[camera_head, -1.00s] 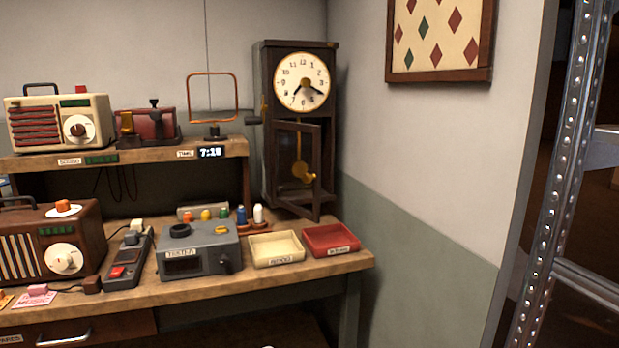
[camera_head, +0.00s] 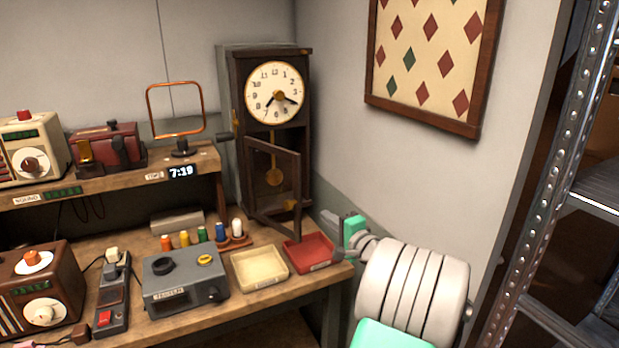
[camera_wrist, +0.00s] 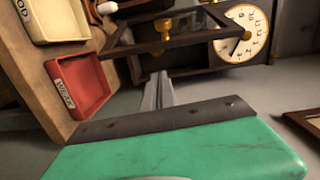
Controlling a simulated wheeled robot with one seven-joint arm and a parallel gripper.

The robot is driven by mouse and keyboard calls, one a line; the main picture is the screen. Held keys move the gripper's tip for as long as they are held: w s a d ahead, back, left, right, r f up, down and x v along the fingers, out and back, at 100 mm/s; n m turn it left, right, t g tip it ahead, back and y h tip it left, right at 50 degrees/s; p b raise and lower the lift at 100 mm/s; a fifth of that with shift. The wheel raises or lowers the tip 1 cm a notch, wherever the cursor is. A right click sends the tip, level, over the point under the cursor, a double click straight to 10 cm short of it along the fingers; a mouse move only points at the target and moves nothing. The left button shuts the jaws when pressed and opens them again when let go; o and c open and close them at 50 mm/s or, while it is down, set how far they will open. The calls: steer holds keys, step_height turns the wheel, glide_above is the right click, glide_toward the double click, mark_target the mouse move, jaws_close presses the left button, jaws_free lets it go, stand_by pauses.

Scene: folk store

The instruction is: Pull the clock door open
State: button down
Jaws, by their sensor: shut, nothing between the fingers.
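The dark wooden clock (camera_head: 236,110) stands at the back corner of the bench, with a white dial (camera_head: 274,92). Its glazed lower door (camera_head: 299,195) stands ajar, its right edge swung out toward the room. A gold pendulum (camera_head: 274,176) shows behind it. My gripper (camera_head: 328,217) is right of the door, apart from it, above and beyond the red tray. In the wrist view its thin grey fingers (camera_wrist: 157,88) are together and empty, pointing toward the door frame (camera_wrist: 130,47). The dial (camera_wrist: 246,38) shows at upper right there.
A red tray (camera_head: 325,261) and a cream tray (camera_head: 278,281) lie in front of the clock. Spools (camera_head: 237,229) stand near the door's lower left. A wall (camera_head: 335,120) with a framed picture (camera_head: 437,123) is close on the right; a metal shelf (camera_head: 540,170) stands further right.

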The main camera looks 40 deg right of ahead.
steer(key=w+r+m+p, duration=0.1)
steer(key=w+p, duration=0.3)
steer(key=w, duration=0.4)
steer(key=shift+h, duration=0.4)
steer(key=shift+r, duration=0.15)
